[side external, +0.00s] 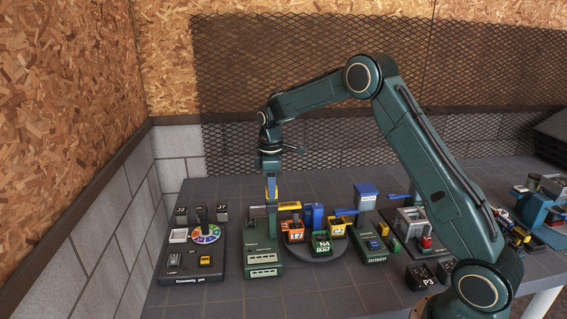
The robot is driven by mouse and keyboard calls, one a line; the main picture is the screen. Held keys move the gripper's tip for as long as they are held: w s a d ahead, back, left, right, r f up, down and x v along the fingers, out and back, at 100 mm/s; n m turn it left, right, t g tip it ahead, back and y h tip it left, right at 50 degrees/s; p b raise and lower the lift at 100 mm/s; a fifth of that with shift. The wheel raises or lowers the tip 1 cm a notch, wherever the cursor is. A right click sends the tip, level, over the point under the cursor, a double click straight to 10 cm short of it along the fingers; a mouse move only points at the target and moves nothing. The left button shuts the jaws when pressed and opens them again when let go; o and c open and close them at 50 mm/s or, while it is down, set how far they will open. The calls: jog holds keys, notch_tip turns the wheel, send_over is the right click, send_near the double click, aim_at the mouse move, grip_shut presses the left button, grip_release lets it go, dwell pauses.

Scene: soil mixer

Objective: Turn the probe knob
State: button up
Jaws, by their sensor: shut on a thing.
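My gripper (271,200) points straight down over the back right part of a long green unit (263,258) left of centre. Its yellow and blue fingers are shut on a dark upright piece (272,222) that appears to be the probe knob. The piece is small and partly covered by the fingers, so its angle cannot be read. Pale label strips or slots show on the unit's front half.
Orange, green and yellow bins (321,242) stand on a round plate close to the right. A panel with a coloured dial (206,233) lies left. A green doser (373,245) stands right of the bins.

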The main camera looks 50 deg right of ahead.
jog(key=m, duration=2.3)
jog(key=shift+r, duration=0.1)
dwell(0.5)
jog(key=o, duration=1)
notch_tip(320, 180, up, 14)
jog(key=shift+f, duration=0.15)
